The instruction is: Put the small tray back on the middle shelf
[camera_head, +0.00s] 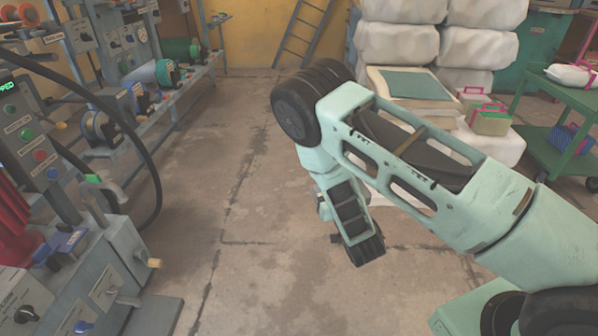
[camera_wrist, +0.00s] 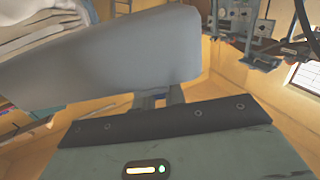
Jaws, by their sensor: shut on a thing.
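My gripper (camera_wrist: 168,97) shows in the wrist view, its fingers closed at the lower edge of a large plain grey piece. This piece, which appears to be the small tray (camera_wrist: 115,58), is tilted and fills much of the upper left of that view. Its inside and far edge are hidden. In the head view my arm covers the middle, and neither the gripper's fingertips nor the held piece can be made out clearly. I cannot tell which surface is the middle shelf. A green cart (camera_head: 560,165) with stacked levels stands at the right.
Machine panels (camera_head: 85,190) with knobs and a cable line the left. The concrete floor (camera_head: 240,190) at centre left is clear.

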